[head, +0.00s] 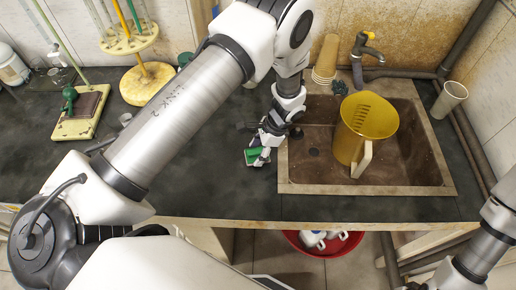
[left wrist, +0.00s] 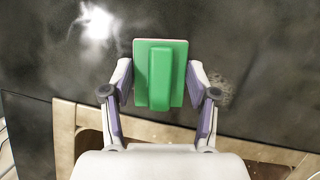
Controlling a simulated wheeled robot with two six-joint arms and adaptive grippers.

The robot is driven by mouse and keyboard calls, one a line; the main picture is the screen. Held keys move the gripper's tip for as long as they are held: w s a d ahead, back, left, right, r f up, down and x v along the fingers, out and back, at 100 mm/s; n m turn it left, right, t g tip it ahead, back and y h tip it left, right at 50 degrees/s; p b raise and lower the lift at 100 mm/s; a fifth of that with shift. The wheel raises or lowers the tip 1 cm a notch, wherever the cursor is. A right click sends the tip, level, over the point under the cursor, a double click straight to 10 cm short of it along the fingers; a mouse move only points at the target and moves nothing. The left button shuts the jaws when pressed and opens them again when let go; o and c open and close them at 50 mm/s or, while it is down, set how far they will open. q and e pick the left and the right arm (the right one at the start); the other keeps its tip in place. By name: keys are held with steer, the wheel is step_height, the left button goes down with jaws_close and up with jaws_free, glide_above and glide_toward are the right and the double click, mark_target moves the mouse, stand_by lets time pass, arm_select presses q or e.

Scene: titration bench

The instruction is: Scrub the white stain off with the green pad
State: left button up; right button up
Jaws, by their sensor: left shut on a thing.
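The green pad (head: 251,158) is in my left gripper (head: 262,153), over the dark bench top just left of the sink. In the left wrist view the pad (left wrist: 160,75) has a raised green grip on a paler-edged base, and the two fingers are shut on its sides. A faint whitish speckled patch (left wrist: 220,90), likely the white stain, lies on the dark surface just right of the gripper. I cannot make it out in the head view. Whether the pad touches the bench cannot be told. My right arm shows at the lower right, but its gripper is out of view.
The sink (head: 289,184) holds a large yellow jug (head: 361,130); a faucet (head: 364,50) and stacked cups (head: 326,60) stand behind. A burette stand (head: 83,112) and a round pipette rack (head: 146,85) are at left. A bright glare (left wrist: 95,20) shows on the bench. The front bench is fairly clear.

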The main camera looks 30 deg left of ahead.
arm_select(q)
steer(key=shift+s+d+r, duration=0.15)
steer(key=shift+s+r, duration=0.05)
steer(key=shift+s, duration=0.15)
step_height(320, 180, up, 3)
steer(key=shift+s+f+p, duration=0.1)
steer(key=shift+f+p, duration=0.05)
steer(key=shift+p, duration=0.75)
steer(key=shift+w+r+p, duration=0.2)
steer(key=shift+r+p, duration=0.65)
steer(key=shift+r, duration=0.1)
steer(key=shift+r+p, duration=1.1)
steer(key=shift+r, duration=0.45)
steer(key=shift+s, duration=0.1)
